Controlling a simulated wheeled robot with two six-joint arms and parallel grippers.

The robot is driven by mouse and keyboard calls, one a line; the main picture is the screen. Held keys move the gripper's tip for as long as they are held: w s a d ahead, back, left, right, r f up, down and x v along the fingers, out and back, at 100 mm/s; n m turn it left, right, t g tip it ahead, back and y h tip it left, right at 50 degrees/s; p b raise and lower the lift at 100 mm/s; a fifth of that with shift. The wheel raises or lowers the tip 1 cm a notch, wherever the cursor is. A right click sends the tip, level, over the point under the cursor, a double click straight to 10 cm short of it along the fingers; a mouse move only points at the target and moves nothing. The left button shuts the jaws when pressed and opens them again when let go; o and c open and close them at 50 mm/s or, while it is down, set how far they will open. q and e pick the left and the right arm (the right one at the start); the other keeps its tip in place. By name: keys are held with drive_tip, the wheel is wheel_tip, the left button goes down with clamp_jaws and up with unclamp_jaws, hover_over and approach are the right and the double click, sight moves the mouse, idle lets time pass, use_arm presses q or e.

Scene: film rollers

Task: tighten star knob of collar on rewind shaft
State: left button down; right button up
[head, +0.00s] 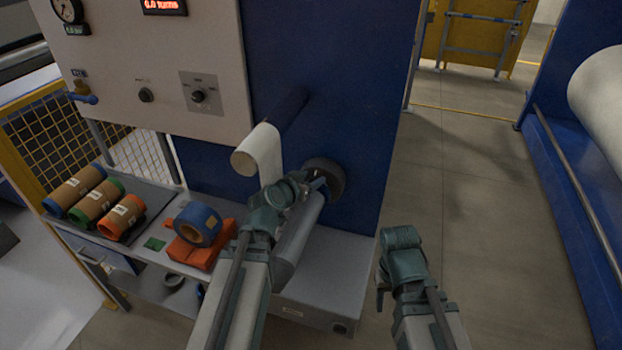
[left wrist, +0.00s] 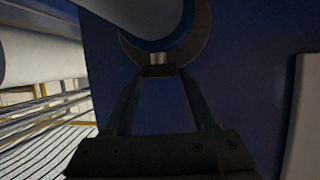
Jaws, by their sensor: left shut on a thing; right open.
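The dark round collar (head: 334,172) sits around the rewind shaft (head: 303,232) close to the blue machine face. In the left wrist view the collar (left wrist: 203,36) is a grey ring around a pale cylinder. A short metal stem comes out of its rim and ends in a small dark knob (left wrist: 158,71). My left gripper (head: 317,184) is at the collar; its fingers (left wrist: 159,78) are shut on this knob. The knob's star shape cannot be made out, and my gripper hides it in the head view. My right gripper (head: 383,286) is open and empty, low and right of the machine.
A white film roll (head: 247,158) sticks out above the shaft. At left a bench holds several cardboard cores (head: 96,200), a blue tape roll (head: 198,224) and an orange block (head: 195,254). A large white roll (head: 600,95) is far right. The floor between is clear.

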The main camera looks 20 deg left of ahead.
use_arm(q)
drive_tip(key=shift+f, duration=0.1)
idle(0.4)
drive_tip(key=c, duration=0.5)
unclamp_jaws()
